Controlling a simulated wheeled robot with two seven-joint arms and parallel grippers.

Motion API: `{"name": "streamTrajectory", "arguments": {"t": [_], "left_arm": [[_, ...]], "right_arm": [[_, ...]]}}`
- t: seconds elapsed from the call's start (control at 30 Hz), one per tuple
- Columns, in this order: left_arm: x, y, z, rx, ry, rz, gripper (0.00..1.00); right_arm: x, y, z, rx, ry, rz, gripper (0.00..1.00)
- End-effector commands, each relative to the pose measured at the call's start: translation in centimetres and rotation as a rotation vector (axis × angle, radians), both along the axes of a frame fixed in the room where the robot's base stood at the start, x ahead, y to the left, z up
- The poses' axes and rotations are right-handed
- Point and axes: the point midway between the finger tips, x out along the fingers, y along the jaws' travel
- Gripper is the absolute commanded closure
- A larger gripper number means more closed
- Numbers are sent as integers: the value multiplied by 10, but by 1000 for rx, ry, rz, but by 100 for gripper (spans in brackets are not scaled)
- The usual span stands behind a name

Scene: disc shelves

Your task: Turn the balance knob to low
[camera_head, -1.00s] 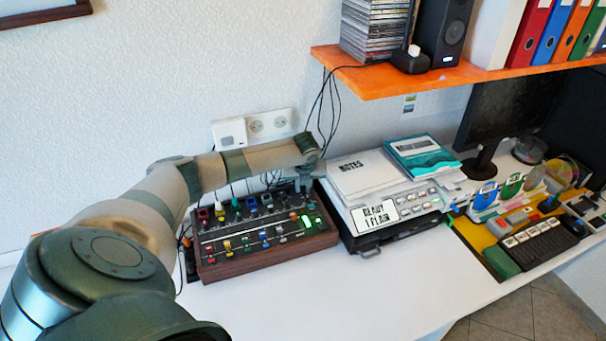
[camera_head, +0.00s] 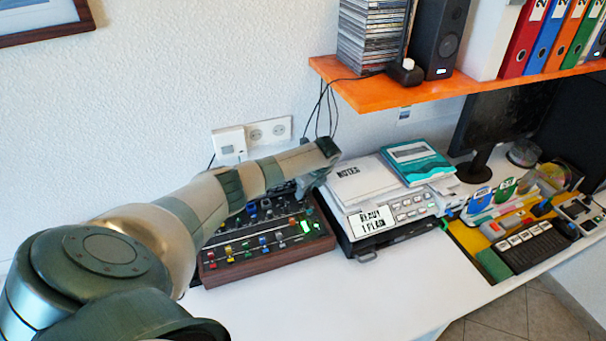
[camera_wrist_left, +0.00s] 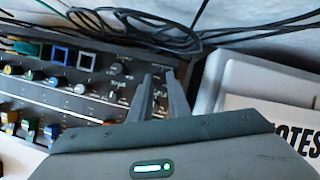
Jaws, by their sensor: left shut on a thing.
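The mixer (camera_head: 290,257), a dark panel in a wooden case with coloured buttons, sliders and knobs, stands on the white desk. My left arm crosses over its back part. My left gripper (camera_head: 305,189) is at the mixer's back right corner. In the left wrist view, the gripper (camera_wrist_left: 160,82) has its two dark fingers down at the panel's right end (camera_wrist_left: 80,105), closed around a small knob. The fingers hide most of this knob, and I cannot read its label or setting. Another black knob (camera_wrist_left: 118,69) sits just left of the fingers. My right gripper is not in view.
A device (camera_head: 383,235) with books and a "NOTES" pad (camera_head: 358,183) on it stands close on the right. Black cables (camera_wrist_left: 130,22) run behind the mixer. An orange shelf (camera_head: 375,92) hangs above. The desk front (camera_head: 345,300) is clear.

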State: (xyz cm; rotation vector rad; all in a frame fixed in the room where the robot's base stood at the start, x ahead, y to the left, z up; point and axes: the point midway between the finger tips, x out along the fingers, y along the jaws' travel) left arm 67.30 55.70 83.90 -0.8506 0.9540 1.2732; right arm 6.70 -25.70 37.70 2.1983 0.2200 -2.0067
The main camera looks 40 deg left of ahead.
Motion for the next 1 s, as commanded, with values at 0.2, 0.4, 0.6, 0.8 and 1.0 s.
{"name": "streamTrajectory", "arguments": {"t": [0.2,0.4,0.6,0.8,1.0], "left_arm": [[2,0,1,1,-3,95,100],[2,1,1,2,-2,126,100],[2,1,1,2,-2,127,100],[2,1,1,2,-2,126,76],[2,1,1,1,-2,125,76]], "right_arm": [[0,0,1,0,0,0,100],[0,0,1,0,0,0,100],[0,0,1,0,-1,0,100],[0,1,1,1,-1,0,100],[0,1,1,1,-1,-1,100]]}}
